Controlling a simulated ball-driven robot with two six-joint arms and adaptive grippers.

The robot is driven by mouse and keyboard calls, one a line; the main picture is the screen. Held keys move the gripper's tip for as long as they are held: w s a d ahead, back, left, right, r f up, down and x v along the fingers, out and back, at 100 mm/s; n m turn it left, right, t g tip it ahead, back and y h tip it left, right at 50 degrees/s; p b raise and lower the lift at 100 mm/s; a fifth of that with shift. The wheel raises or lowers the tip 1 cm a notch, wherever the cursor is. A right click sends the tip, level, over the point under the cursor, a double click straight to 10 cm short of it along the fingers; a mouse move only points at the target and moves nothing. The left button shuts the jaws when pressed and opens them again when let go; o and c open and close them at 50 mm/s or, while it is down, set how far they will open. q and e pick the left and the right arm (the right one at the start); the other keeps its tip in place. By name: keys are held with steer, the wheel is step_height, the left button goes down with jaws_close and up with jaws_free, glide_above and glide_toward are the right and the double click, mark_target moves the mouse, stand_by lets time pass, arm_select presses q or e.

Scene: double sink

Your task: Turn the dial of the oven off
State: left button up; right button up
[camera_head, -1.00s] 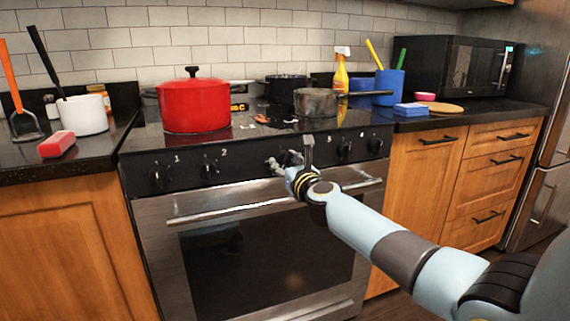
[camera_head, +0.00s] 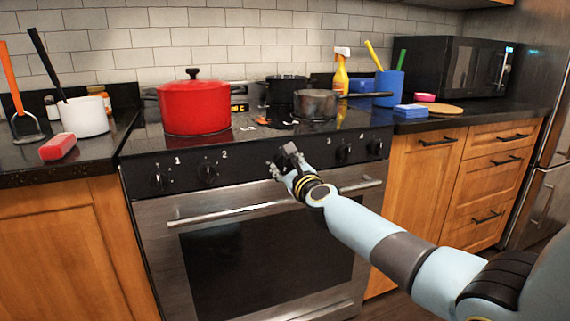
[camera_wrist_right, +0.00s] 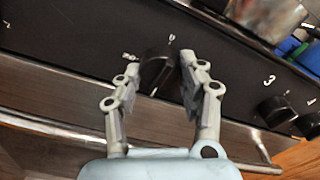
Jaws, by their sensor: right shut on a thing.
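The oven dial (camera_wrist_right: 157,69) is a black round knob in the middle of the black control panel (camera_head: 238,164); small white marks show beside it in the right wrist view. My right gripper (camera_head: 284,160) is in front of the panel and hides this dial in the head view. In the right wrist view my right gripper's fingers (camera_wrist_right: 160,74) stand on either side of the dial, shut on it. A small gap seems to show at the right finger, but exact contact is hard to see. My left gripper is not in view.
Burner knobs 1 (camera_head: 157,180) and 2 (camera_head: 207,173) are to the left, knobs 3 (camera_head: 343,153) and 4 (camera_head: 375,146) to the right. The oven handle (camera_head: 235,211) runs below the panel. A red pot (camera_head: 194,108) and a grey pan (camera_head: 315,103) stand on the stove.

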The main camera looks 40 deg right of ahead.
steer(key=n+p, duration=0.1)
steer(key=n, duration=0.4)
steer(key=shift+n, duration=0.4)
steer(key=n+p, duration=0.1)
steer(key=n, duration=0.3)
steer(key=shift+d+r, duration=0.1)
steer(key=n+p, duration=0.1)
steer(key=n, duration=0.4)
steer(key=n+p, duration=0.2)
steer(key=n, duration=0.2)
steer(key=shift+r+n, duration=0.1)
steer(key=shift+n, duration=0.2)
steer(key=n+p, duration=0.1)
steer(key=n, duration=0.3)
steer(key=shift+p, duration=0.3)
steer(key=n+p, duration=0.1)
steer(key=n, duration=0.4)
steer(key=n+p, duration=0.1)
steer(key=n, duration=0.3)
steer(key=shift+a+p, duration=0.2)
steer(key=shift+p, duration=0.1)
steer(key=shift+n+p, duration=0.3)
steer(key=shift+n, duration=2)
